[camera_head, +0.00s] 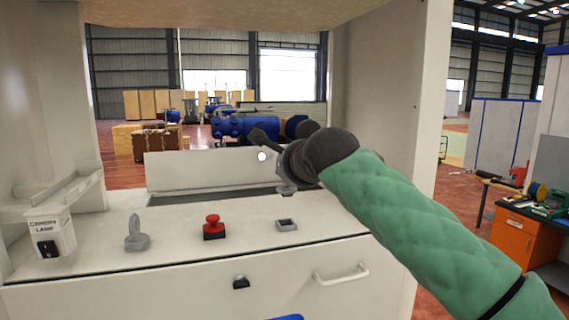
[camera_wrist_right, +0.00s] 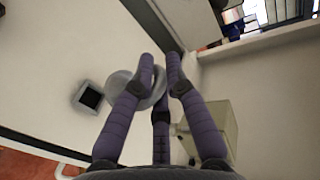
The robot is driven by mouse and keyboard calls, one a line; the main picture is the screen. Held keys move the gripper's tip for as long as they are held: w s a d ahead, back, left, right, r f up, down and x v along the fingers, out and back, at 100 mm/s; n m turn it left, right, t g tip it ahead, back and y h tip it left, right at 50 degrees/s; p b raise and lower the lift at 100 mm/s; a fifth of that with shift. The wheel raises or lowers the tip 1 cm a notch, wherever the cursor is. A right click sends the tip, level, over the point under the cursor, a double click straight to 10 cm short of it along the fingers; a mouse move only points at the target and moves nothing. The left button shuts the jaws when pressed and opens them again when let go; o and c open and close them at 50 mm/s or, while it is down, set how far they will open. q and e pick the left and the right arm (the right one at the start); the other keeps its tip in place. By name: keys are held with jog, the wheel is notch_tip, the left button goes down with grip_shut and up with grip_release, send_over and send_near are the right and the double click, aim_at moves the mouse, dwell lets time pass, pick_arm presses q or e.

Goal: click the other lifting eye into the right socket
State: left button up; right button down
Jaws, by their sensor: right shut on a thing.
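My right gripper (camera_head: 270,158) reaches in from the right, above the white cabinet top. In the right wrist view its purple fingers (camera_wrist_right: 160,80) are shut on a grey lifting eye (camera_wrist_right: 126,80), partly hidden by them. The held eye (camera_head: 287,187) is partly hidden by the gripper in the head view. The right socket (camera_head: 286,225), a grey frame with a dark square opening, is empty; it also shows in the right wrist view (camera_wrist_right: 90,96), left of the held eye. Another grey lifting eye (camera_head: 136,233) stands upright at the left of the top. My left gripper is not in view.
A red button (camera_head: 213,228) stands between the upright eye and the right socket. A white switch box (camera_head: 50,233) is at the far left. Cabinet side walls (camera_head: 388,95) and a low back panel (camera_head: 205,169) bound the space. The drawer front (camera_head: 160,290) has a handle (camera_head: 341,275).

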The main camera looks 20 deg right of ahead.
aim_at(289, 189)
jog(key=shift+f+b, duration=1.5)
jog(key=shift+f, duration=0.9)
jog(key=shift+f+b, duration=1)
jog(key=shift+b, duration=0.15)
jog(key=shift+b, duration=0.85)
jog(key=shift+f+b, duration=0.35)
dwell(0.4)
jog(key=c, duration=0.7)
grip_release()
jog(key=shift+s, duration=0.15)
